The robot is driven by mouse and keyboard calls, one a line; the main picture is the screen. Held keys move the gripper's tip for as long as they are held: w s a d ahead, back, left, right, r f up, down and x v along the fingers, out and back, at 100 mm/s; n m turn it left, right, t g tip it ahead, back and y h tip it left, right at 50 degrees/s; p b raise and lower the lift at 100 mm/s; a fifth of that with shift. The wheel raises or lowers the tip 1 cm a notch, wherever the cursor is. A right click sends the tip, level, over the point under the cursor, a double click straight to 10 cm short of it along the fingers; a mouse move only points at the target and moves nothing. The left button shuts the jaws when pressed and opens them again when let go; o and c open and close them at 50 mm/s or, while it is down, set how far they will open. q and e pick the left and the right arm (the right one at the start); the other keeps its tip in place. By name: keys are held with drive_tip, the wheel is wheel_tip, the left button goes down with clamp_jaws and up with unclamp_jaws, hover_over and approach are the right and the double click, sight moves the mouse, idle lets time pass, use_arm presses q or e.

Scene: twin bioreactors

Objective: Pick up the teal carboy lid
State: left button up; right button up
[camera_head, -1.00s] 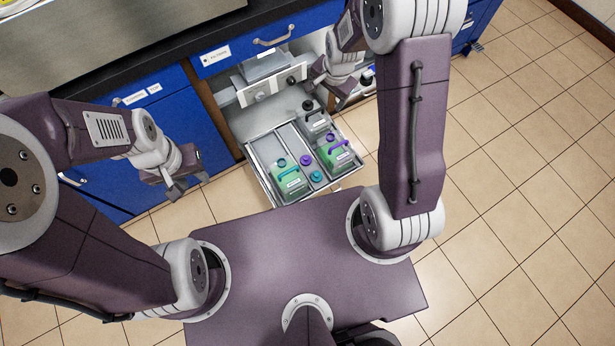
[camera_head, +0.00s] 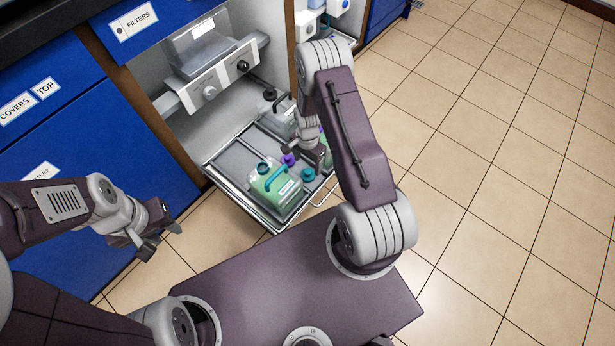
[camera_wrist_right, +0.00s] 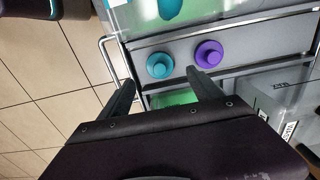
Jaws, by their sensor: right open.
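The teal lid (camera_head: 308,174) is a small round cap lying in the narrow middle strip of the tray, beside the purple lid (camera_head: 289,159). In the right wrist view the teal lid (camera_wrist_right: 160,65) lies just beyond my right gripper (camera_wrist_right: 160,77), roughly between the lines of its two spread fingers, with the purple lid (camera_wrist_right: 209,54) to its right. My right gripper (camera_head: 314,154) is open and empty over the tray. The green carboy with a teal handle (camera_head: 275,188) stands left of the lids. My left gripper (camera_head: 158,237) is open and empty, away from the tray.
The pulled-out tray (camera_head: 222,178) has a raised metal rim and a front handle. A second green carboy (camera_wrist_right: 175,99) is mostly hidden under my right gripper. A grey carboy (camera_head: 277,120) stands at the back. The cabinet (camera_head: 190,115) is behind; open floor lies right.

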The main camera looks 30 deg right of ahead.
sight(308, 171)
wheel_tip(308, 171, down, 8)
drive_tip(key=b, duration=0.5)
drive_tip(key=shift+r+b, duration=0.2)
drive_tip(key=shift+b, duration=0.15)
drive_tip(key=shift+r, duration=0.2)
drive_tip(key=c, duration=1.4)
